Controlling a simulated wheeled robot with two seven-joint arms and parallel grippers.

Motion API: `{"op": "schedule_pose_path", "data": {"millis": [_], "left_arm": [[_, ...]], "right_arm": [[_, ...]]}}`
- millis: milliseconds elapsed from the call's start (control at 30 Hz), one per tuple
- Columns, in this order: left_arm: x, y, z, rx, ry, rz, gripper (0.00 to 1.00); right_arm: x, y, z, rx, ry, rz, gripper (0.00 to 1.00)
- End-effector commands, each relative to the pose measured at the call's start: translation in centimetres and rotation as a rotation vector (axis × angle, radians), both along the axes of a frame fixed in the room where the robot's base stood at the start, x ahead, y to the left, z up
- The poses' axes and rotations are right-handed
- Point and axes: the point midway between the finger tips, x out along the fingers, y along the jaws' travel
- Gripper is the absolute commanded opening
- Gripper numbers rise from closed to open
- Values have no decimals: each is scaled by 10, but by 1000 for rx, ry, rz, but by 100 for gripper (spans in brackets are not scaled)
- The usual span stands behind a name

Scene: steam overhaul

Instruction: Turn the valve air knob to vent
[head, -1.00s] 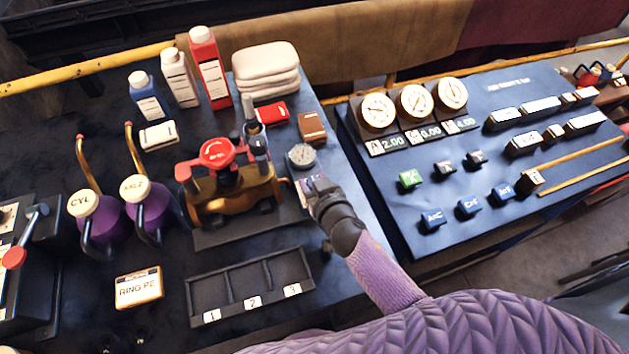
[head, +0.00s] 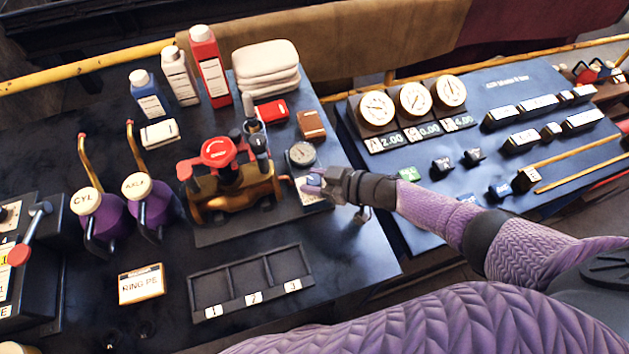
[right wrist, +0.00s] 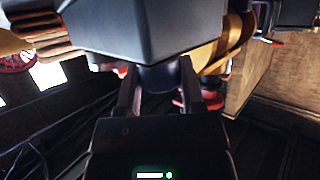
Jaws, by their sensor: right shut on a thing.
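The valve air knob (head: 314,181) is a small blue-grey knob on a narrow panel below a round gauge (head: 302,153), just right of the brass valve with the red top (head: 220,153). My right gripper (head: 318,185) reaches it from the right and is shut on it. In the right wrist view a dark round piece (right wrist: 158,76) sits between my two fingers (right wrist: 160,88), under a larger grey block. The fingers hide most of the knob in the head view, and I cannot read its setting. My left gripper is not in view.
A three-slot tray (head: 252,283) lies in front of the valve. Two purple oil cans (head: 100,213) stand left of it. Bottles (head: 210,68) and folded cloths (head: 266,68) are behind. A blue console (head: 430,220) with dials lies under my right arm.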

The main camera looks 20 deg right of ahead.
Motion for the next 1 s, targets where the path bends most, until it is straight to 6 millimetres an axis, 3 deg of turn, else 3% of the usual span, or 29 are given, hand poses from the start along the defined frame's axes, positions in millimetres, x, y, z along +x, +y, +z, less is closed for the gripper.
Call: {"op": "schedule_pose_path", "data": {"millis": [400, 1000], "left_arm": [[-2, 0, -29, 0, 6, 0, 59], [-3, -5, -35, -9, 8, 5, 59]], "right_arm": [[1, -1, -2, -1, -1, 239, 0], [1, 0, 0, 0, -1, 306, 0]]}}
